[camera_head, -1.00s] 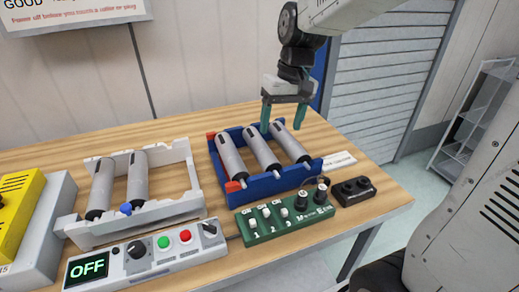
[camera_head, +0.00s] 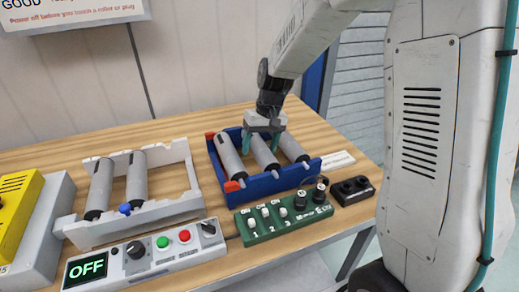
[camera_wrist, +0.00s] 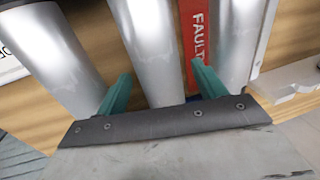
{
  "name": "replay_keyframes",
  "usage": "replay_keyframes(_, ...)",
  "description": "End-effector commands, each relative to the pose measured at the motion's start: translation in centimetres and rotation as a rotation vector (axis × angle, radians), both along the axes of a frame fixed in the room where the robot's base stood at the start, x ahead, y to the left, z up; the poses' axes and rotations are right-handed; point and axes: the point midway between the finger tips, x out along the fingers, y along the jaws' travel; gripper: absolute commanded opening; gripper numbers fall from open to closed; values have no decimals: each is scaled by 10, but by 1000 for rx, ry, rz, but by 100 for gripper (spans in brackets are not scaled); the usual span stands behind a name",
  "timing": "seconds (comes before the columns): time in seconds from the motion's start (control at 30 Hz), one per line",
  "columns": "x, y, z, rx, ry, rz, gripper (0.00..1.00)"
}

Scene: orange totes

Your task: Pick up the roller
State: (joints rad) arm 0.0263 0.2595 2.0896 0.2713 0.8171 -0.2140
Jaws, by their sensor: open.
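The blue rack (camera_head: 292,175) holds three grey rollers side by side. My gripper (camera_head: 261,146) is open over the rack, its teal fingers on either side of the middle roller (camera_head: 264,155). In the wrist view the middle roller (camera_wrist: 152,40) lies between my two fingertips (camera_wrist: 160,72). The left roller (camera_head: 228,157) and the right roller (camera_head: 292,147) lie outside the fingers. The fingers are apart from each other, and I cannot tell whether either touches a roller. A red "FAULT" label (camera_wrist: 199,45) shows beside the right finger.
A white rack (camera_head: 194,180) with two rollers stands at left. A control box (camera_head: 145,251) reading "OFF" and a green switch box (camera_head: 285,222) sit in front. A black two-button box (camera_head: 352,190) is at right. A yellow device (camera_head: 18,210) is far left.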

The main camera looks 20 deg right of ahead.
Motion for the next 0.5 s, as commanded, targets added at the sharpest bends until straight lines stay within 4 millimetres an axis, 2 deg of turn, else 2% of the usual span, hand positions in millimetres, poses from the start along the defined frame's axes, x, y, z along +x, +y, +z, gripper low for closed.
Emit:
replay_keyframes(0.27,0,1,-4,0,-1,1,70)
replay_keyframes(0.5,0,1,-4,0,-1,1,9)
